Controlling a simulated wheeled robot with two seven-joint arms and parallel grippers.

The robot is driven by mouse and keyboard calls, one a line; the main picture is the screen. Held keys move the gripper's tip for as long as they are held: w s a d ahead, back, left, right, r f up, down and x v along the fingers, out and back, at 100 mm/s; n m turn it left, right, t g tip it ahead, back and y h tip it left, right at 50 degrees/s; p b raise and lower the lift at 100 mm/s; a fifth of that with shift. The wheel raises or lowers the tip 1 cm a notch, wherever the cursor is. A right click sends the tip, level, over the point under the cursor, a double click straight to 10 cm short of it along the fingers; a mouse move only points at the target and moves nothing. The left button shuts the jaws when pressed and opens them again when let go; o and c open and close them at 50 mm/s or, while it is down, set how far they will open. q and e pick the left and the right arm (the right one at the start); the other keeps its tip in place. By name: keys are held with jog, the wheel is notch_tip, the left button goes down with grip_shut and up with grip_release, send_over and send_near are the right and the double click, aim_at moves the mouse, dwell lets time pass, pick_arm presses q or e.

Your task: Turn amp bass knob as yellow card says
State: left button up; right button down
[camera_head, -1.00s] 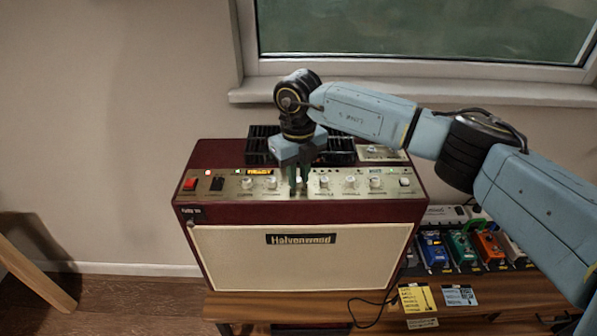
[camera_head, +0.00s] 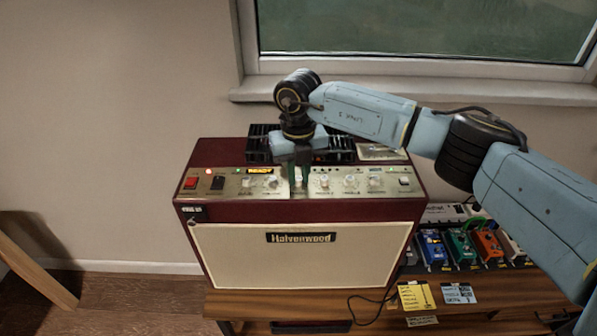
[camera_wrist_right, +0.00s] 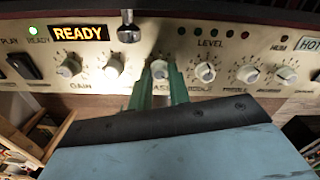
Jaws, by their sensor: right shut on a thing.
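The dark red amp (camera_head: 330,211) stands on the wooden bench, its control panel along the top front. My right gripper (camera_head: 299,184) points down at the panel. In the right wrist view its green fingers (camera_wrist_right: 161,84) are shut on a pale knob (camera_wrist_right: 159,70), one finger on each side. The label under this knob is partly covered, with "AS" showing, so it looks like the bass knob. Its pointer is hard to read. The yellow card (camera_head: 415,296) lies on the bench at the lower right; its writing is too small to read. My left gripper is out of view.
A lit READY sign (camera_wrist_right: 79,33) is on the panel. Coloured pedals (camera_head: 462,247) and a blue card (camera_head: 458,293) are at the right.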

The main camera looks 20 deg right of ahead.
aim_at(298, 178)
jog(key=shift+r, duration=0.1)
jog(key=c, duration=1.3)
grip_release()
notch_tip(298, 178, up, 13)
jog(key=shift+r+b, duration=0.15)
jog(key=shift+b, duration=0.15)
